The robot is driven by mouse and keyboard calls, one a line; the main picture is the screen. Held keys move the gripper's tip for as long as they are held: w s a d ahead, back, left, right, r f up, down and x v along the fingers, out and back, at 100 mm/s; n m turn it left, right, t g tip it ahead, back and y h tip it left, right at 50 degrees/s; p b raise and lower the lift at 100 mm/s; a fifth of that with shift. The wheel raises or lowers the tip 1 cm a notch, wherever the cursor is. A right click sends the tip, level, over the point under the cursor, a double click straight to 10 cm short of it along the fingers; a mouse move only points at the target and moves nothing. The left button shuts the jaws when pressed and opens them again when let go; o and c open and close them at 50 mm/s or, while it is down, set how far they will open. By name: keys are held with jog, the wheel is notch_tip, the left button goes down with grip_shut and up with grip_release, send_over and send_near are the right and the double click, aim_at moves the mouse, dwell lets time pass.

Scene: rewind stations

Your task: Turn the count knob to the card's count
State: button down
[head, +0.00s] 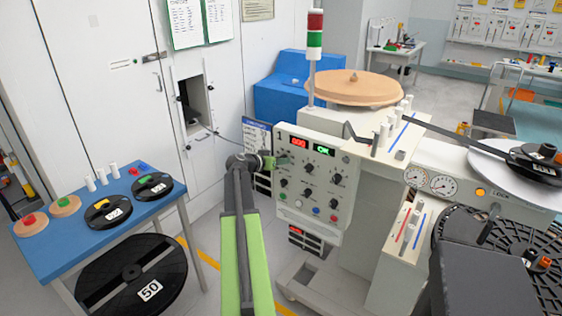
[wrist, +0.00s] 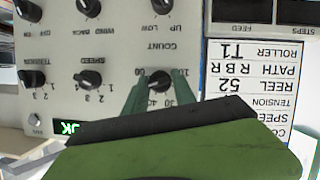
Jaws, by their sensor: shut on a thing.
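The count knob (wrist: 159,82) is a black dial on the pale control panel (head: 325,165), with COUNT and numbers printed around it, upside down in the wrist view. My gripper (wrist: 157,88) has its two green fingers on either side of this knob, shut on it. In the head view my gripper (head: 268,162) is at the panel's left edge and hides the knob. The card (wrist: 245,85) is right of the knob in the wrist view, showing REEL 52, PATH R B R and ROLLER T1. My gripper covers its lower rows, so the count value is hidden.
Other knobs (wrist: 90,80) sit close beside the count knob. The panel has a red display (head: 299,142) and a green OK display (head: 324,150). A blue table (head: 100,215) with reels stands at the left. A large orange disc (head: 355,87) is behind the panel.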

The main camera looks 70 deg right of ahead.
jog(key=shift+a+f+n+g, duration=0.1)
jog(key=shift+a+n+g, duration=0.05)
jog(key=shift+n+g, duration=0.25)
dwell(0.7)
dwell(1.1)
jog(key=c, duration=1.1)
grip_release()
jog(key=shift+o, duration=0.2)
jog(key=p+v, duration=0.6)
jog(key=v, duration=1.1)
jog(key=shift+a+r, duration=0.15)
jog(key=shift+r, duration=0.1)
